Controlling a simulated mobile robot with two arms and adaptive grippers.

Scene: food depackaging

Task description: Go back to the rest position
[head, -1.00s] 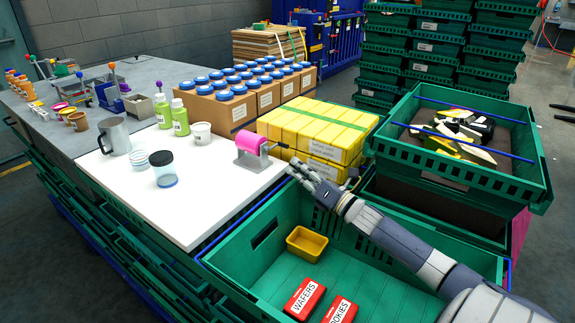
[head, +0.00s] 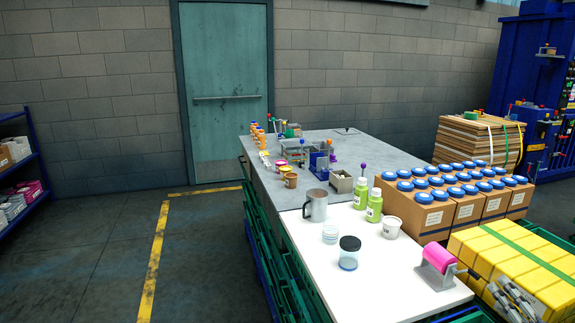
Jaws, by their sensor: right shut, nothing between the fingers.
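My right gripper (head: 512,299) shows at the lower right edge of the head view, in front of the yellow boxes (head: 520,265). Its fingers are shut with nothing between them. Most of my right arm is out of the picture. My left gripper is not in view. On the white board (head: 310,260) of the table stand a metal mug (head: 315,206), a dark-lidded jar (head: 348,254), a white cup (head: 391,227), two green bottles (head: 367,200) and a pink roller in a metal holder (head: 438,257). The gripper is to the right of the roller and apart from it.
Brown cartons with blue-lidded jars (head: 450,215) stand behind the yellow boxes. A wooden stack (head: 475,145) and a blue cabinet (head: 540,80) are at the back right. Floor left of the table is open, up to a blue shelf (head: 38,160). A teal door (head: 226,90) is behind.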

